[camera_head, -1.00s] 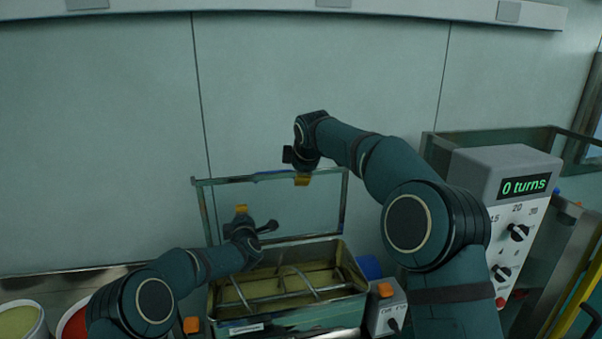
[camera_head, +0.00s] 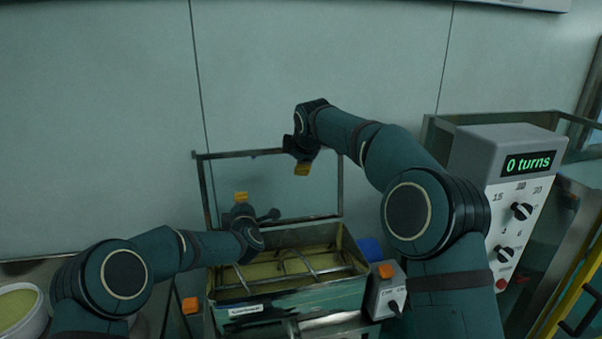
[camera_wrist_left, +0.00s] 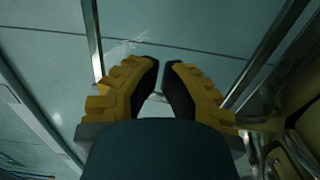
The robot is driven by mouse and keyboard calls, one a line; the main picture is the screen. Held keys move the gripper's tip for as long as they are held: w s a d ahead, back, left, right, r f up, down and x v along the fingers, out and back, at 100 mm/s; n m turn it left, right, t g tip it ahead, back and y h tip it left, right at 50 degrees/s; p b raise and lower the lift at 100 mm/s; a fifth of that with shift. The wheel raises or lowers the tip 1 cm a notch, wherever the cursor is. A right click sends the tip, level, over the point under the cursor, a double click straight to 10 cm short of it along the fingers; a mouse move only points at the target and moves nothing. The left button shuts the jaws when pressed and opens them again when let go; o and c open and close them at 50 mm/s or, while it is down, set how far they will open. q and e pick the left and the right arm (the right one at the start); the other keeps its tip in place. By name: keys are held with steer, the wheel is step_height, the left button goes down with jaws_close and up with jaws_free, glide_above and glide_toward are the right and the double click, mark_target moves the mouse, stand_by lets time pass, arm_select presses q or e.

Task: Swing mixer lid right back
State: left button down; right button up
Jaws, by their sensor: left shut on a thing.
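The mixer lid (camera_head: 198,190), a thin dark frame with a clear pane, stands upright at the rear of the mixer (camera_head: 290,306), an open trough with metal bars inside. My left gripper (camera_head: 241,196) has its yellow fingertips in front of the left part of the lid. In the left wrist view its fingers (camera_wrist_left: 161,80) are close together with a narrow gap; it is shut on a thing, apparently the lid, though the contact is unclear. My right gripper (camera_head: 302,169) points down at the lid's upper right edge; its opening is too small to judge.
A control box (camera_head: 388,295) with an orange button stands right of the trough. A larger panel (camera_head: 520,185) reading "0 turns" is farther right. A white bucket (camera_head: 20,305) is at the lower left. A plain wall is behind the lid.

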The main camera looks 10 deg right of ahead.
arm_select(q)
steer(key=shift+s+b, duration=0.95)
steer(key=shift+s, duration=1.3)
